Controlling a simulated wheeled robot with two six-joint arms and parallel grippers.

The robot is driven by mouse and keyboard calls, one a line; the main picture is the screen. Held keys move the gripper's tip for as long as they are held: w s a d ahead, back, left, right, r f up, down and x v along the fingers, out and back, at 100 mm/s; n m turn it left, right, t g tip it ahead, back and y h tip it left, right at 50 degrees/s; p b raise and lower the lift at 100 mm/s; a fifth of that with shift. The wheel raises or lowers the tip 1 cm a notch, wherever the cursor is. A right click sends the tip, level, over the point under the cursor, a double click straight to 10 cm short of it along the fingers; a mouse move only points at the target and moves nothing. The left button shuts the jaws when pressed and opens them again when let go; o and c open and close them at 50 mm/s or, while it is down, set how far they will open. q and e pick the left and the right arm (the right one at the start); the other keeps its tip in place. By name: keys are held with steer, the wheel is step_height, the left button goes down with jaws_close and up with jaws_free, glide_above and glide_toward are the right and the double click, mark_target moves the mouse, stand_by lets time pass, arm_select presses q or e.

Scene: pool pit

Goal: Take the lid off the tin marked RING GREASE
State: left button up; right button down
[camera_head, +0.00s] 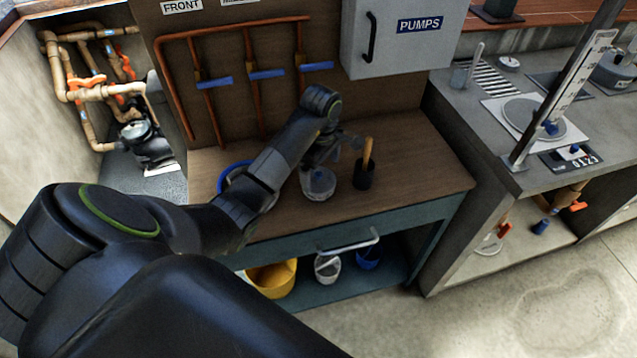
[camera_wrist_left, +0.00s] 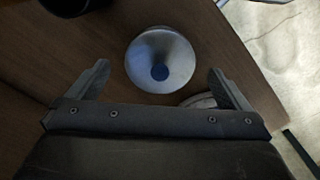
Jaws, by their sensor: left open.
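A round pale-grey tin (camera_head: 318,186) stands on the wooden bench top under my left gripper (camera_head: 322,158). No RING GREASE marking can be read on it. My left gripper (camera_wrist_left: 159,72) is open, with one finger on each side of the lid and visible gaps to both. It holds nothing. My right gripper is not in view.
A black pot (camera_head: 364,176) with a wooden handle stands right of the tin. A blue ring (camera_head: 229,167) lies partly behind my left arm. Another round pale object (camera_wrist_left: 200,100) is mostly hidden by the right finger. The bench's right end (camera_head: 430,165) is clear.

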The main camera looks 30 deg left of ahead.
mark_target(321, 175)
arm_select(q)
steer(key=shift+f+p, duration=0.35)
steer(key=shift+f, duration=1.15)
steer(key=shift+c, duration=0.4)
steer(key=c, duration=0.8)
steer(key=shift+r, duration=0.1)
